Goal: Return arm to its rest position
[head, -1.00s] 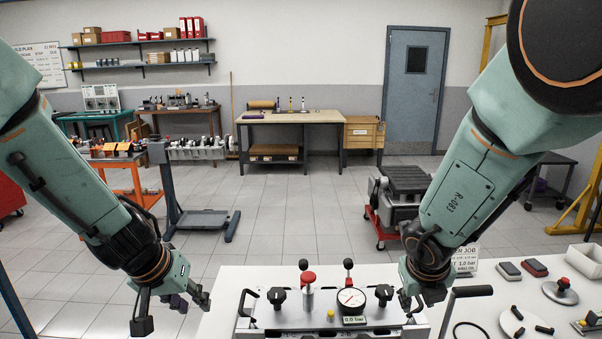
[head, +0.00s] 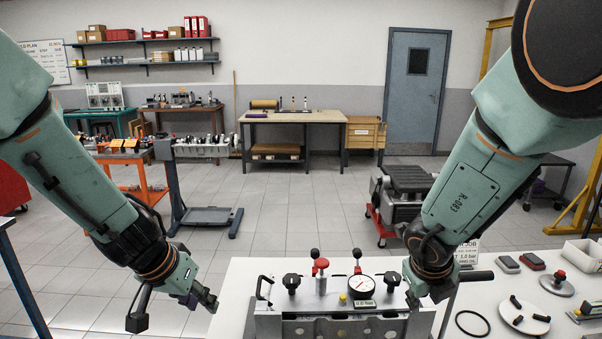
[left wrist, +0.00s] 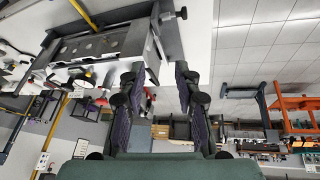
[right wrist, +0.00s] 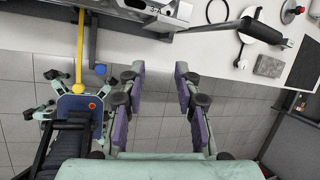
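My left arm comes in from the left in the head view, and its gripper (head: 174,306) hangs left of the bench test rig (head: 335,327), over the floor. In the left wrist view the two fingers (left wrist: 158,78) stand apart with nothing between them. My right arm reaches down from the upper right, and its gripper (head: 428,294) is at the rig's right end, partly hidden in the head view. In the right wrist view its fingers (right wrist: 160,72) are apart and empty, short of the bench edge. Whether it touches the rig cannot be told.
The white bench (head: 500,292) carries the rig with a dial gauge (head: 361,286), a red-topped knob (head: 321,264) and black knobs. A black ring (head: 472,323), a round plate (head: 523,318) and a white bin (head: 583,254) lie right. Open tiled floor (head: 290,210) lies beyond.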

